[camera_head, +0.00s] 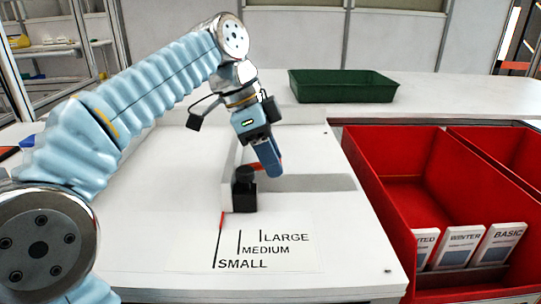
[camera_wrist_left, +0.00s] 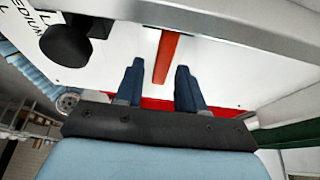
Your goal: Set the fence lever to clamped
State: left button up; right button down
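The red fence lever (camera_head: 258,166) shows in the head view beside a black block (camera_head: 244,192) on the white fence, partly hidden by my left gripper (camera_head: 269,172). In the left wrist view the lever (camera_wrist_left: 167,55) is a red bar seen between the two blue fingertips of my left gripper (camera_wrist_left: 158,68). The fingers are apart, with a gap on each side of the lever; I cannot tell how far they reach along it. A red pointer (camera_head: 221,218) lies near the top of the SMALL line. My right gripper is out of view.
The white board carries SMALL, MEDIUM and LARGE marks (camera_head: 265,250). A red bin (camera_head: 395,165) with labelled cards (camera_head: 461,246) stands at the right, with another red bin beyond it. A green tray (camera_head: 343,86) sits at the back. The board's right side is clear.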

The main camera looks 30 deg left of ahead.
pick_arm(q)
grip_shut()
jog(key=y+p, duration=0.1)
jog(key=p, duration=0.1)
jog(key=g+p, duration=0.1)
jog(key=p, duration=0.1)
jog(key=shift+w+d+y, duration=0.1)
jog(key=shift+d+y, duration=0.1)
jog(key=shift+y, duration=0.2)
jog(key=shift+f, duration=0.45)
jog(key=shift+f+y, duration=0.1)
jog(key=shift+y, duration=0.2)
jog(key=shift+o, duration=0.7)
grip_release()
notch_tip(320, 180, up, 14)
jog(key=s+a+p, duration=0.1)
jog(key=a+p, duration=0.1)
jog(key=p, duration=0.2)
jog(key=shift+f+p, duration=0.2)
jog(key=shift+p, duration=0.2)
